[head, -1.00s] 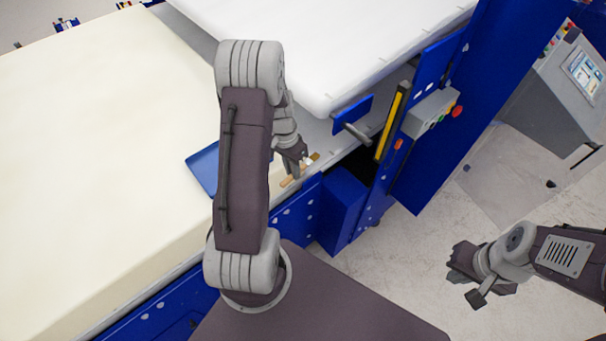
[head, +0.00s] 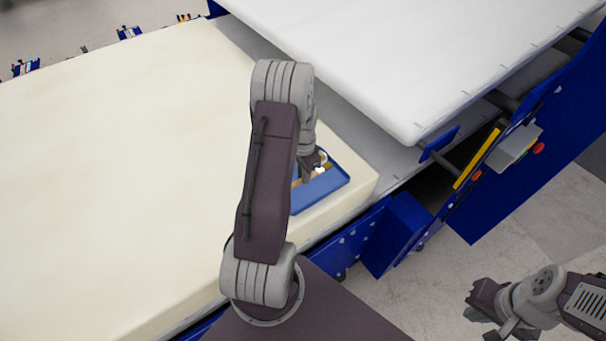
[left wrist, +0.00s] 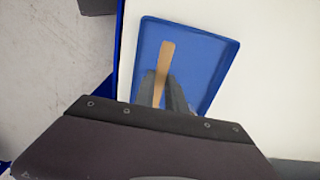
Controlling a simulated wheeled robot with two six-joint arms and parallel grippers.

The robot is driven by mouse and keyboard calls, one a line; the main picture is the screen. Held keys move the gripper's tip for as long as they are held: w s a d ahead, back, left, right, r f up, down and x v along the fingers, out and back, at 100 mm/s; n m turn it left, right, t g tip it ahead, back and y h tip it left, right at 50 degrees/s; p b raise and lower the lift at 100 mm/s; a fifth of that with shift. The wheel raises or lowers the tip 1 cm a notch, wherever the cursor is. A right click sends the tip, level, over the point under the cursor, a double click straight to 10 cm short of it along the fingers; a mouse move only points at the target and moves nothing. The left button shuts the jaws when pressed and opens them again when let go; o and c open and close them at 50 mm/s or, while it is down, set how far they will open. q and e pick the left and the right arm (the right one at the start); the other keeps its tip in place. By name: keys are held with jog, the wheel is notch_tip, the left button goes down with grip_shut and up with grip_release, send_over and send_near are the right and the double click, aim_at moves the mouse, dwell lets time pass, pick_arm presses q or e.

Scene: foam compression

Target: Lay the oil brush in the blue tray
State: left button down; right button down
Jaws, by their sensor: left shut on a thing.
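The blue tray (head: 322,190) lies on the cream foam block near its front right corner, partly hidden by my left arm. The left wrist view also shows the tray (left wrist: 212,60). My left gripper (head: 313,168) is over the tray and shut on the oil brush (head: 320,170). In the left wrist view its flat wooden handle (left wrist: 166,58) sticks out from between my left fingers (left wrist: 163,95), within the tray's outline. I cannot tell whether the brush touches the tray floor. My right gripper (head: 490,313) is open and empty, above the floor at the lower right.
The cream foam block (head: 120,150) fills the left side, with wide bare room left of the tray. A white slab (head: 420,60) of the press stands behind and to the right. Blue machine framing (head: 400,225) and a control box (head: 515,145) are at the right.

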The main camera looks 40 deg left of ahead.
aim_at(301, 180)
pick_arm(q)
jog(key=f, duration=0.1)
jog(key=f+b, duration=0.2)
jog(key=shift+s+a+f, duration=0.1)
jog(key=shift+s+a, duration=0.15)
jog(key=shift+a, duration=0.1)
jog(key=f+b, duration=0.2)
jog(key=f, duration=0.1)
jog(key=shift+w+d+f, duration=0.15)
jog(key=shift+d+f, duration=0.05)
jog(key=shift+f+b, duration=0.4)
jog(key=shift+b, duration=0.05)
jog(key=shift+f, duration=0.15)
jog(key=shift+a, duration=0.1)
jog(key=shift+f+b, duration=0.4)
jog(key=shift+f, duration=0.1)
